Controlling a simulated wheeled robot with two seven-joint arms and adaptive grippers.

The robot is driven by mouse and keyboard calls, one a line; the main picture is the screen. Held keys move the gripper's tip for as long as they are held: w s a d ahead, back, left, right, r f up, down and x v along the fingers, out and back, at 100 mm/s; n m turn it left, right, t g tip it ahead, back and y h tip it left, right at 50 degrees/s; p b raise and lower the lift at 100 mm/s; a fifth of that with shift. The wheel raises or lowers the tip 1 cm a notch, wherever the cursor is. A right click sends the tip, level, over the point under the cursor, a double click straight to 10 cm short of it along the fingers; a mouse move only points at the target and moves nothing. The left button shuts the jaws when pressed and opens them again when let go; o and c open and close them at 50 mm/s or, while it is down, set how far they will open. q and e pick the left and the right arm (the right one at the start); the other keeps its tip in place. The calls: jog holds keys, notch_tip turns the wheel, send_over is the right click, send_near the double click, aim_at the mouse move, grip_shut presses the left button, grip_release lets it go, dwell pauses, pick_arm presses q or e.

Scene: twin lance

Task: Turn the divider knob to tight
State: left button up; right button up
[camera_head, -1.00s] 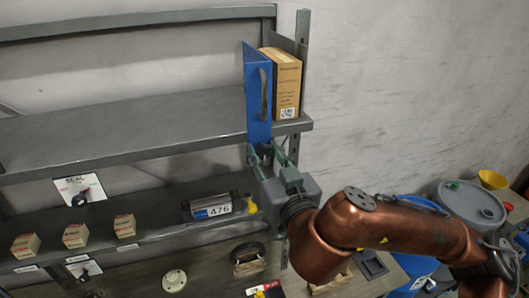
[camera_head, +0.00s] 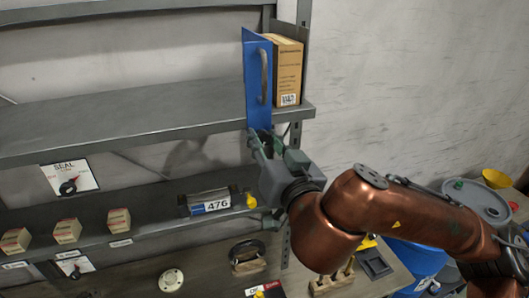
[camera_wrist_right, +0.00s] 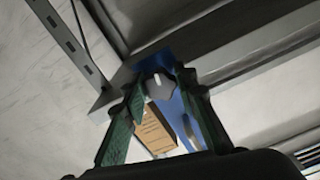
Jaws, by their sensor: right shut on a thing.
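The blue divider (camera_head: 252,95) stands upright at the right end of the upper shelf, with a dark handle on its face. It also shows in the wrist view (camera_wrist_right: 172,112). Its grey knob (camera_wrist_right: 157,87), with a white mark, sits at the divider's lower end at the shelf edge. My right gripper (camera_head: 265,143) reaches up from below the shelf edge. In the wrist view its green fingers stand on both sides of the knob and are shut on it. In the head view the fingers mostly hide the knob. My left gripper is not in view.
A brown box (camera_head: 288,72) stands just right of the divider. The upper shelf (camera_head: 120,115) is bare to the left. The lower shelf holds several small boxes (camera_head: 67,231) and a device reading 476 (camera_head: 212,206). A seal dial panel (camera_head: 70,178) hangs behind.

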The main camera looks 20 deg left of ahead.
jog(key=m+b, duration=0.8)
jog(key=b, duration=0.3)
jog(key=shift+f, duration=0.15)
jog(key=m+b, duration=0.4)
jog(key=m, duration=0.1)
jog(key=shift+m, duration=0.3)
jog(key=m+b, duration=0.2)
jog(key=m, duration=0.2)
jog(key=shift+m, duration=0.3)
jog(key=m+b, duration=0.3)
jog(key=m, duration=0.2)
jog(key=m+b, duration=0.1)
jog(key=m, duration=0.3)
jog(key=shift+m+b, duration=0.3)
jog(key=shift+m, duration=0.1)
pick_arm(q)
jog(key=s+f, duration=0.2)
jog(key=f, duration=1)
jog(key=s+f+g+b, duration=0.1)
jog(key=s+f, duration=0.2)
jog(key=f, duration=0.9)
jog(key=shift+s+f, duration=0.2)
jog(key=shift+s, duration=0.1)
pick_arm(e)
jog(key=m, duration=0.4)
jog(key=shift+m, duration=0.4)
jog(key=o, duration=1.2)
jog(key=shift+r, duration=0.2)
